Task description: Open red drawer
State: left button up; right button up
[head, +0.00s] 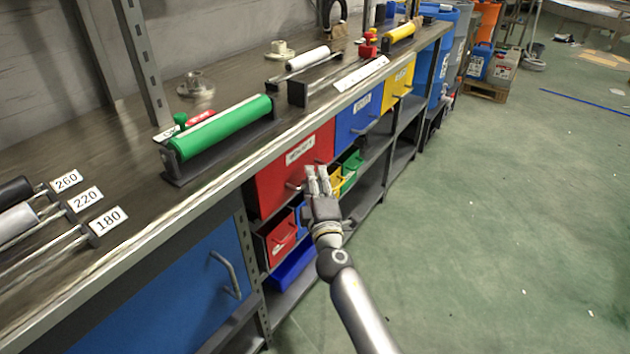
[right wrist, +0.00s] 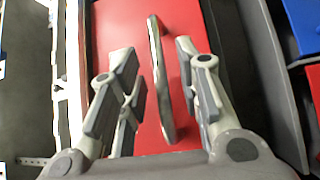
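The large red drawer (head: 278,180) sits under the workbench top, with a white label on its front, and looks closed. My right gripper (head: 318,182) is in front of its right part, near its handle (head: 294,186). In the right wrist view, the red drawer front (right wrist: 194,20) fills the middle. Its metal bar handle (right wrist: 160,80) lies between the two fingers of my right gripper (right wrist: 158,88). The fingers are apart, with a gap on each side of the handle. My left gripper is not in view.
A blue drawer (head: 358,118) and a yellow drawer (head: 398,84) are further along the bench. A small red bin (head: 280,240) is below the red drawer. A large blue cabinet front (head: 165,300) is at the near left. The green floor (head: 500,220) is clear on the right.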

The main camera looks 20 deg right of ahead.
grip_shut()
dwell(0.3)
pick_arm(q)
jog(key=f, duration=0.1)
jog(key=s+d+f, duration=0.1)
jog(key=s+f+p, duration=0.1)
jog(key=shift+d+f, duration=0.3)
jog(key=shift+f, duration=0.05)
pick_arm(e)
jog(key=s+d, duration=1.1)
jog(key=s, duration=0.4)
jog(key=shift+d, duration=0.4)
jog(key=shift+f, duration=0.1)
